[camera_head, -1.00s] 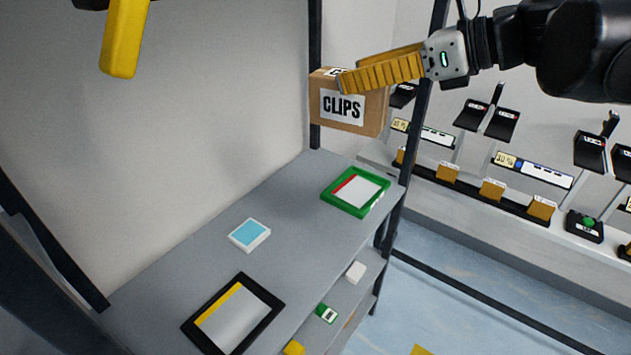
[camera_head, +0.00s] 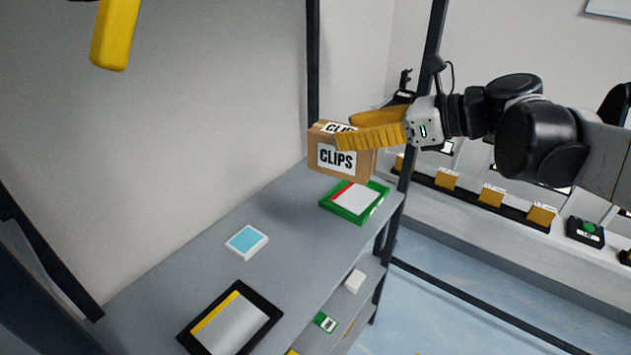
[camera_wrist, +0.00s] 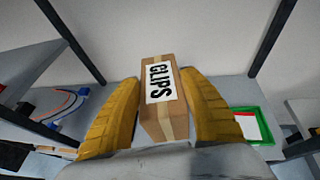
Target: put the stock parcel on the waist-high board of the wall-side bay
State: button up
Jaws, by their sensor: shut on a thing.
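The stock parcel is a brown box (camera_head: 358,168) with white labels reading CLIPS. My gripper (camera_head: 368,140) is shut on it, with a yellow finger along its side in the head view. In the wrist view the box (camera_wrist: 163,118) sits between both yellow fingers (camera_wrist: 160,110). The parcel is near the far end of a grey shelf board (camera_head: 268,268), close to the back wall. It looks just above the board, behind a green-framed tray (camera_head: 354,202); whether its underside touches the board cannot be told.
A blue-topped white item (camera_head: 246,242) and a black-framed tray (camera_head: 231,318) lie on the same board. A dark upright post (camera_head: 422,100) stands by my gripper. A lower shelf holds a white block (camera_head: 355,280) and a green item (camera_head: 325,321).

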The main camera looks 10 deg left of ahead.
aim_at(357, 169)
jog(key=shift+m+t, duration=0.4)
jog(key=shift+t, duration=0.1)
jog(key=f, duration=0.2)
jog(key=d+f, duration=0.1)
jog(key=f, duration=0.2)
jog(key=w+f, duration=0.1)
jog(key=f, duration=0.2)
jog(key=shift+d+f, duration=0.25)
jog(key=shift+d, duration=0.05)
notch_tip(357, 169, down, 9)
jog(key=s+d+m+t, duration=0.1)
jog(key=s+d, duration=0.1)
jog(key=w+a+f+b, duration=0.1)
jog(key=a+f+b, duration=0.1)
jog(key=a+f, duration=0.1)
jog(key=w+a+f+b, duration=0.1)
jog(key=a+f+b, duration=0.2)
jog(key=a+f, duration=0.1)
jog(key=w+a+f+b, duration=0.1)
jog(key=a+f+b, duration=0.1)
jog(key=a+f, duration=0.1)
jog(key=shift+w+a+f, duration=0.2)
jog(key=shift+f, duration=0.25)
jog(key=shift+w+a+f, duration=0.15)
jog(key=shift+a+f, duration=0.05)
jog(key=shift+f, duration=0.25)
jog(key=shift+r, duration=0.15)
jog(key=o, duration=1.3)
jog(key=shift+o, duration=0.2)
